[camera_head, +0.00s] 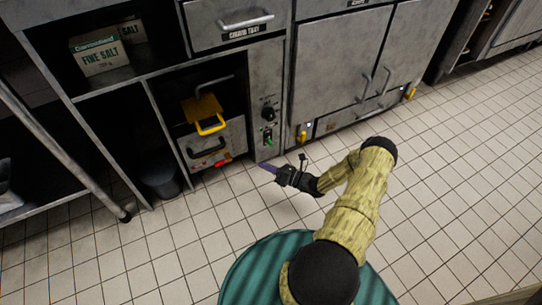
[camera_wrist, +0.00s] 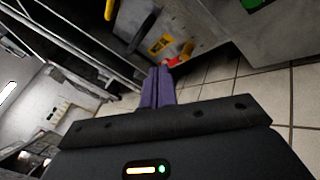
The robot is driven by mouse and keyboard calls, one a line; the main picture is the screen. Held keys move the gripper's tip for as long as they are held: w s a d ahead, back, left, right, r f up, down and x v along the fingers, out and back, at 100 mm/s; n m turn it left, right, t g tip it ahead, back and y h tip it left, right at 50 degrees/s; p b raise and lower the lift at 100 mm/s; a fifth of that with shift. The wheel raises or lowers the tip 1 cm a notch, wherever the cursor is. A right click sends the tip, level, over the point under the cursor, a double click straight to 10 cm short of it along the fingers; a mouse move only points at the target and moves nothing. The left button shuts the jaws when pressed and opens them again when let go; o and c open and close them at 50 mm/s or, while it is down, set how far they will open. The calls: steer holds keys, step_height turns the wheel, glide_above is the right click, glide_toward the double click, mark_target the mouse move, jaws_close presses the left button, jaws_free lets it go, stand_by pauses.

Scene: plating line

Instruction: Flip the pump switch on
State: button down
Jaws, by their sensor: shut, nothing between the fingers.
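A narrow grey control panel (camera_head: 266,90) stands right of the open bay, with a dark round knob (camera_head: 268,114) and a small green switch-like part (camera_head: 268,139) below it. I cannot read its label or tell its position. My gripper (camera_head: 267,168) is low in front of the panel's foot, below the green part and apart from it. Its purple fingers (camera_wrist: 158,86) are shut together and empty in the wrist view. A green patch (camera_wrist: 254,4) shows at the top right edge of the wrist view; I cannot tell what it is.
Left of the panel, a unit with a yellow handle (camera_head: 211,126) and a red part (camera_head: 223,162) at its base sits in the bay. Grey cabinet doors (camera_head: 338,70) are to the right. Fine salt boxes (camera_head: 100,55) stand on a shelf. The tiled floor (camera_head: 450,160) is clear.

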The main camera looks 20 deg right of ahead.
mark_target(270, 142)
steer(key=d+f+m+t+h+b, duration=0.1)
steer(key=d+f+m+t+h, duration=0.3)
steer(key=d+f+m+h, duration=0.1)
steer(key=shift+s+d+f+m+h, duration=0.2)
steer(key=shift+d+f+m+h, duration=0.1)
steer(key=shift+f+m, duration=0.7)
steer(key=shift+r, duration=0.1)
steer(key=b+x, duration=0.3)
steer(key=x, duration=0.6)
steer(key=shift+w+a, duration=0.1)
steer(key=shift+w, duration=0.1)
steer(key=d+r, duration=0.2)
steer(key=shift+d+r, duration=0.1)
steer(key=shift+d, duration=0.15)
steer(key=shift+d+r, duration=0.2)
steer(key=shift+d, duration=0.15)
steer(key=shift+s+d+p, duration=0.1)
steer(key=shift+p, duration=0.2)
